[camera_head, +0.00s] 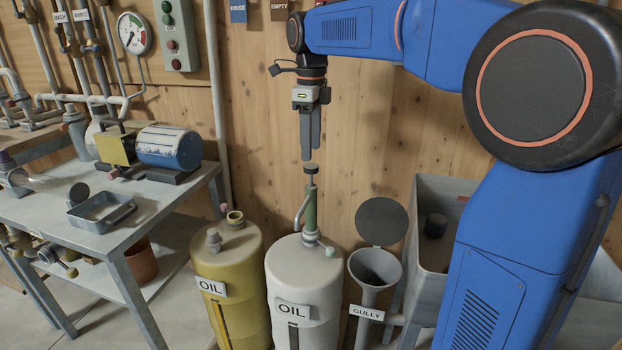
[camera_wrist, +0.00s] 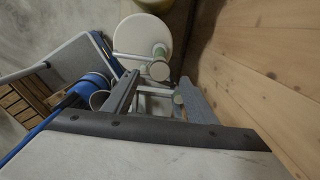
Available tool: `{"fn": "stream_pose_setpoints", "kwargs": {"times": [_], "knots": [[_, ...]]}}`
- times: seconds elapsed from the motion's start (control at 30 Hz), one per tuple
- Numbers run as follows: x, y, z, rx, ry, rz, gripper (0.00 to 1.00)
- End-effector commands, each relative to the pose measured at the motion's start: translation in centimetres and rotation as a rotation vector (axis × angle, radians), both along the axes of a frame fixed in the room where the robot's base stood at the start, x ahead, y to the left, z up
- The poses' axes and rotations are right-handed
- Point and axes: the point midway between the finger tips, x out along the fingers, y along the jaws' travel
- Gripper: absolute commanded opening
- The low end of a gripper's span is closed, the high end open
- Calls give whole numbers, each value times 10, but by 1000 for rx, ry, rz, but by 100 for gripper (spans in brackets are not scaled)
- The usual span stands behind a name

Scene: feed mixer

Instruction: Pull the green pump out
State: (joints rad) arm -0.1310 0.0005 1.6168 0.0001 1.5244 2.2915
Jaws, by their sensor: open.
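The green pump (camera_head: 311,210) stands upright on the top of the white oil drum (camera_head: 300,283). It has a dark round cap (camera_head: 312,169) and a pale bent spout on its left. My gripper (camera_head: 310,153) points down just above the cap, its fingers apart and empty. A small gap shows between the fingertips and the cap. In the wrist view the pale drum top (camera_wrist: 145,42) lies beyond the open fingers, with a round pump part (camera_wrist: 158,70) seen near the fingertips; the fingers partly hide what lies between them.
A yellow oil drum (camera_head: 228,285) stands left of the white one. A gully funnel (camera_head: 375,268) with a raised round lid and a grey bin (camera_head: 440,210) stand to the right. A grey workbench (camera_head: 150,195) with a blue motor is at left. The wooden wall is close behind.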

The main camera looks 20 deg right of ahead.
Motion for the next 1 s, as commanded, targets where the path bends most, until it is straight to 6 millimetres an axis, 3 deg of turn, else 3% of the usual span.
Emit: {"fn": "stream_pose_setpoints", "kwargs": {"times": [0.6, 1.0], "knots": [[0, 0, -93, 0, 1, 1, 52], [0, 0, -110, 0, 0, 1, 52]]}}
